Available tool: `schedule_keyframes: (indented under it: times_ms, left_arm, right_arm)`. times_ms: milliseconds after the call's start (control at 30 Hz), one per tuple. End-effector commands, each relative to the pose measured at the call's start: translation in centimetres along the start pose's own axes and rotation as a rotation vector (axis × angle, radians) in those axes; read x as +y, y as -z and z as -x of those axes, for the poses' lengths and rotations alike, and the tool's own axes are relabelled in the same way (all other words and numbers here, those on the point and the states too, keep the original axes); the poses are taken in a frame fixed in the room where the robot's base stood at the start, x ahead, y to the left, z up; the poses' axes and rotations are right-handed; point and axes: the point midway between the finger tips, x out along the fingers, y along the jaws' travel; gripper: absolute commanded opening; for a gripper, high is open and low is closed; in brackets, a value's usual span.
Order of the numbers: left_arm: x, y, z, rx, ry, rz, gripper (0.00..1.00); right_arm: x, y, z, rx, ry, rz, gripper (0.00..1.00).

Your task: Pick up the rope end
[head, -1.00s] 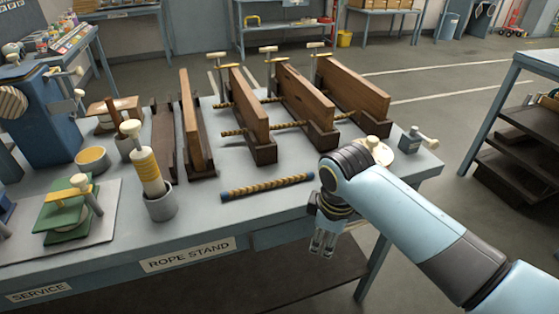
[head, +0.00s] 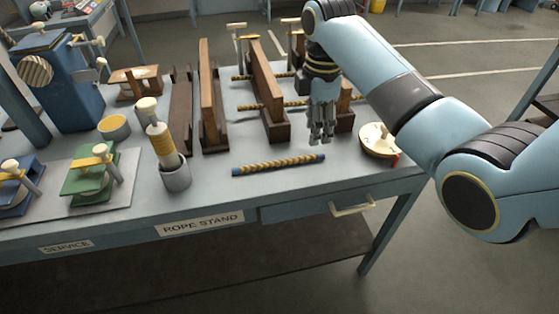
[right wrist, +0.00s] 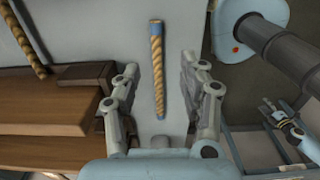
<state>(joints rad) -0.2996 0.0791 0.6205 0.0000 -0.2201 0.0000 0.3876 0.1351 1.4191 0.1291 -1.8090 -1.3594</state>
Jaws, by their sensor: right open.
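The rope end, a short golden twisted rope piece with blue ends (head: 278,165), lies flat near the front edge of the bench. It also shows in the right wrist view (right wrist: 157,70), upright in the picture and between the fingers. My right gripper (head: 319,140) points down above the bench, close to the rope's right end in the head view. It is open and empty, with its fingers (right wrist: 160,75) spread either side of the rope and apart from it. What looks like my left gripper (right wrist: 279,118) shows small at the lower right of the wrist view; its jaws are unclear.
Upright wooden boards (head: 264,85) with ropes through them stand behind the rope. A grey cup with a yellow-banded tool (head: 176,174) stands to its left. A round cream-topped item (head: 378,140) is to the right. The bench top around the rope is clear.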

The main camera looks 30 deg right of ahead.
Motion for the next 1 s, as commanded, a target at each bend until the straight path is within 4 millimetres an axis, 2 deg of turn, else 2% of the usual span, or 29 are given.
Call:
schedule_keyframes:
  times_ms: [100, 333, 600, 867, 1000]
  left_arm:
    - [0.0, 0.0, 0.1, 0.0, 0.0, 0.0, 0.49]
    - [-0.1, 0.0, 0.3, 0.0, 0.0, 0.0, 0.49]
    - [-0.1, 0.0, 0.5, -0.001, 0.001, 0.0, 0.49]
    - [-0.1, 0.0, 0.5, -0.001, 0.001, 0.0, 0.49]
    - [-0.1, 0.0, 0.5, -0.001, 0.001, 0.0, 0.49]
  right_arm:
    - [0.0, 0.0, -1.9, -0.001, 0.001, -0.002, 0.42]
    - [0.2, -0.1, -3.9, 0.0, 0.0, -0.003, 0.42]
    - [0.5, -0.3, -7.8, 0.0, 0.0, -0.003, 0.42]
    - [0.6, -0.3, -8.2, 0.0, -0.003, -0.003, 0.42]
    - [0.6, -0.3, -8.2, 0.0, -0.003, -0.003, 0.27]
